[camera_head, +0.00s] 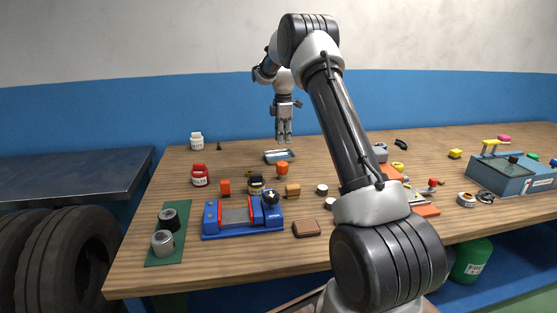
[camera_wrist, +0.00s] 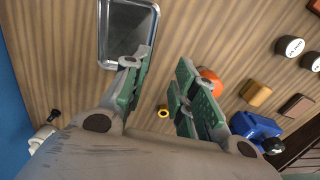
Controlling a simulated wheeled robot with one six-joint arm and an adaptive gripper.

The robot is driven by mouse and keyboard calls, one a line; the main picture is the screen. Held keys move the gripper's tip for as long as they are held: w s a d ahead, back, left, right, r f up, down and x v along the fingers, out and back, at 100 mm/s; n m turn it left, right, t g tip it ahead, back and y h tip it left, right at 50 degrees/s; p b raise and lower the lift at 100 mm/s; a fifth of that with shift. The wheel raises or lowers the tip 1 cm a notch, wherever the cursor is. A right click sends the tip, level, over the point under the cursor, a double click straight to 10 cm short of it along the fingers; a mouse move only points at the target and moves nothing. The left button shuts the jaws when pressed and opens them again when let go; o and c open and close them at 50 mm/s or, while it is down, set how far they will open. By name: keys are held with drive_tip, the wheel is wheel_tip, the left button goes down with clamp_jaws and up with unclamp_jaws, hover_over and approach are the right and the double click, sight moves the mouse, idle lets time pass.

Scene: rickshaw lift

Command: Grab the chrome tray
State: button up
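The chrome tray (camera_head: 282,162) is a small, shallow, shiny rectangular tray lying on the wooden workbench, left of centre at the back. It also shows in the wrist view (camera_wrist: 104,38) at the top left, partly cut off by the upper edge. My gripper (camera_head: 284,140) hangs downward above the bench near the tray. In the wrist view its two green-padded fingers (camera_wrist: 162,72) stand apart with bare wood between them. The left fingertip overlaps the tray's lower right corner in the picture; I cannot tell its height above it. Nothing is between the fingers.
An orange-topped object (camera_head: 282,169) stands just in front of the tray. A blue vise-like tool (camera_head: 242,230), a red jar (camera_head: 199,176) and a white jar (camera_head: 196,141) are on the left. A blue box (camera_head: 508,176) is at the right. Bare wood lies left of the tray.

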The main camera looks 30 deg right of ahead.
sight(282, 156)
drive_tip(key=shift+n, duration=0.3)
drive_tip(key=f, duration=0.3)
drive_tip(key=w+f, duration=0.1)
drive_tip(key=shift+d+f, duration=0.35)
drive_tip(key=shift+f, duration=0.05)
drive_tip(key=f, duration=0.5)
drive_tip(key=shift+w+f, duration=0.15)
drive_tip(key=shift+w, duration=0.2)
clamp_jaws()
